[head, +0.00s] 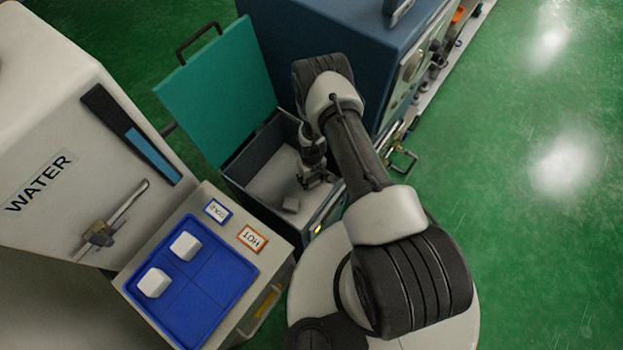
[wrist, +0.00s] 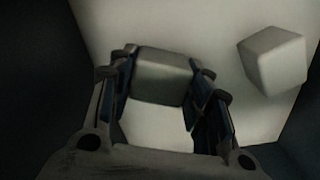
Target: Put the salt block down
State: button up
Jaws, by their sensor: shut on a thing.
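My gripper (head: 316,180) is down inside an open grey bin (head: 238,172) with a raised teal lid (head: 222,88). In the wrist view my gripper (wrist: 160,90) is shut on a pale salt block (wrist: 161,77), which sits between its two fingers. I cannot tell whether this block touches the bin floor. A second pale block (wrist: 273,60) lies loose to the right in the wrist view, apart from the fingers. The held block is hidden there.
A blue divided tray (head: 208,288) holds two white blocks (head: 185,246) (head: 154,283) on a counter with COLD and HOT labels (head: 252,238). A WATER tank (head: 60,130) stands left. A dark blue machine (head: 330,25) stands close behind the bin.

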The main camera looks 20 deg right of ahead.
jog(key=shift+r, duration=0.1)
jog(key=shift+f, duration=0.25)
jog(key=o, duration=1.2)
jog(key=shift+r, duration=0.1)
jog(key=shift+o, duration=0.2)
jog(key=shift+r, duration=0.1)
notch_tip(320, 180, up, 12)
jog(key=p, duration=0.4)
notch_tip(320, 180, up, 35)
jog(key=m+t, duration=0.1)
jog(key=t, duration=0.1)
send_over(312, 178)
jog(key=w, duration=0.3)
jog(key=s+r+t, duration=0.1)
jog(key=s+r, duration=1)
jog(key=r, duration=0.3)
jog(key=s+r, duration=0.2)
jog(key=s, duration=0.4)
jog(key=s+a+r+m+t, duration=0.1)
jog(key=s+r, duration=0.2)
jog(key=s, duration=0.4)
jog(key=shift+s+m+t, duration=0.15)
jog(key=shift+m+t, duration=0.15)
